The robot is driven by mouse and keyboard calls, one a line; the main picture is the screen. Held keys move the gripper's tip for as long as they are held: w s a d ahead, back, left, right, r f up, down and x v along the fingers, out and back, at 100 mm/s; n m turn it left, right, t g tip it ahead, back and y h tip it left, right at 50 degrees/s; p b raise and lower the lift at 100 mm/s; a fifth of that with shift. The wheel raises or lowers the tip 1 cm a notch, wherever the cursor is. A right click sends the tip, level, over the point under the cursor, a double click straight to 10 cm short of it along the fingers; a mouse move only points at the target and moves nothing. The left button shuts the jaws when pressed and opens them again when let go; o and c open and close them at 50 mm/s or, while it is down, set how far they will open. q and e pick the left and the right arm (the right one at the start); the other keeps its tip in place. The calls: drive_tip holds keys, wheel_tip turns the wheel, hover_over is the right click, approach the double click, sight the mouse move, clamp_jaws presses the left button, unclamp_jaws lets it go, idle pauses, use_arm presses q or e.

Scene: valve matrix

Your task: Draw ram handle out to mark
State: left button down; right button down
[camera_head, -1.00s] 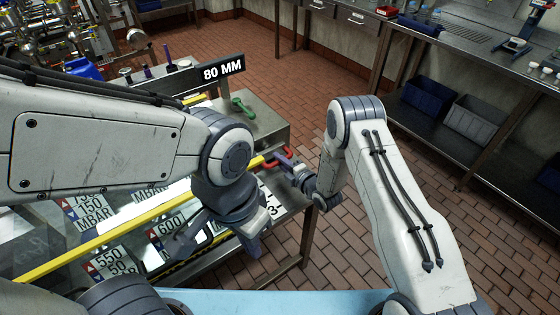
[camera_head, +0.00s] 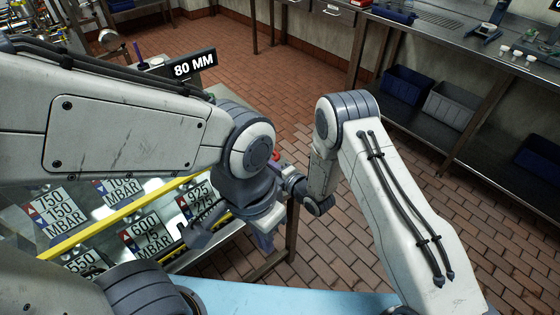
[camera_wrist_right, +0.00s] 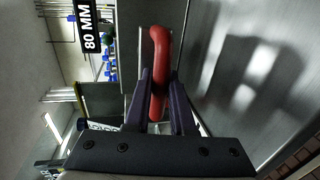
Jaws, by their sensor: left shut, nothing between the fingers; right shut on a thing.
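The ram handle is a red bar. It shows in the right wrist view (camera_wrist_right: 160,58), between the two dark fingers of my right gripper (camera_wrist_right: 161,92), which is shut on it. In the head view only a small red piece of the handle (camera_head: 276,155) shows, beside my left wrist. A black sign reading 80 MM (camera_head: 194,64) stands at the bench's back; it also shows in the right wrist view (camera_wrist_right: 88,26). My left gripper (camera_head: 264,238) is shut and empty in front of the bench's right end, partly hidden by its wrist. The ram's rod and any mark on it are hidden.
Pressure cards (camera_head: 145,232) and a yellow rail (camera_head: 115,220) lie on the bench, close to my left arm. A steel counter (camera_head: 455,45) with bins (camera_head: 407,88) on its lower shelf runs along the right. The brick floor between is clear.

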drive_tip(key=shift+d, duration=0.1)
drive_tip(key=c, duration=0.8)
unclamp_jaws()
drive_tip(key=shift+o, duration=0.2)
drive_tip(key=b+v, duration=0.1)
drive_tip(key=v, duration=0.9)
drive_tip(key=shift+s+b, duration=0.2)
drive_tip(key=shift+b, duration=0.2)
